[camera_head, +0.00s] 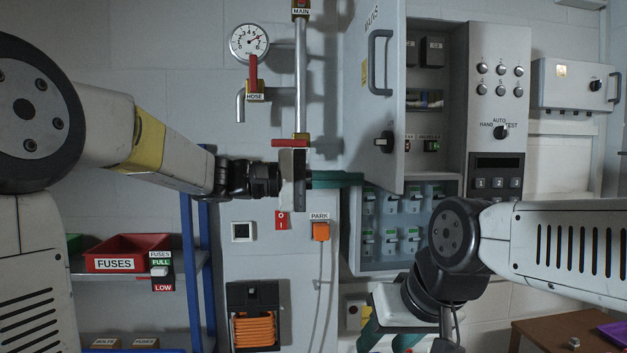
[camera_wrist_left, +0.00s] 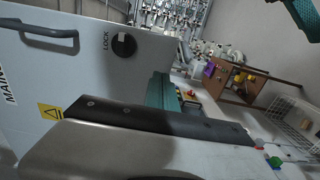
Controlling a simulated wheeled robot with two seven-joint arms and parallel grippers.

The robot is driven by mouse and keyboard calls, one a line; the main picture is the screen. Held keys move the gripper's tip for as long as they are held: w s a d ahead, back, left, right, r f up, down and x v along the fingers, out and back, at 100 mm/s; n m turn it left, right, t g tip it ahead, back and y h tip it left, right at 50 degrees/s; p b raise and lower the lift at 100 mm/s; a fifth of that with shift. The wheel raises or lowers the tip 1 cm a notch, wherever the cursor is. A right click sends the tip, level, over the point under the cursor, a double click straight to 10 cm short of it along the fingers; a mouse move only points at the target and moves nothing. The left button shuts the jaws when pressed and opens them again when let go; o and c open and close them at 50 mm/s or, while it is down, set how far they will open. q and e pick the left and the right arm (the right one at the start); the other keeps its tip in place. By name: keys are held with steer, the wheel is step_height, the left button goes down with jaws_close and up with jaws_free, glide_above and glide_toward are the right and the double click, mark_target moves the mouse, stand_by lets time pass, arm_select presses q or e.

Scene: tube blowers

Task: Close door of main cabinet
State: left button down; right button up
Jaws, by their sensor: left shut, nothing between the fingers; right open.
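The grey main cabinet door (camera_head: 377,150) stands open, swung out at the left of the cabinet (camera_head: 497,60). It has a dark handle (camera_head: 379,62) and a lock knob (camera_head: 383,142). In the left wrist view the door (camera_wrist_left: 75,75) fills the left side, with its handle (camera_wrist_left: 45,36) and lock knob (camera_wrist_left: 124,45). My left gripper (camera_head: 345,179) is shut and empty, its green fingers at the door's lower left part; I cannot tell if they touch. A green finger shows beside the door in the wrist view (camera_wrist_left: 159,105). My right gripper (camera_head: 389,338) is open, low below the cabinet.
Breakers (camera_head: 390,225) sit in the lower box under the door. A gauge (camera_head: 249,42), pipes and a red-handled valve (camera_head: 290,142) are on the wall left of the door. A blue shelf with a red fuse bin (camera_head: 125,252) stands at left. A brown table (camera_head: 560,330) is at lower right.

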mark_target(384, 179)
arm_select(q)
steer(key=shift+d, duration=1.9)
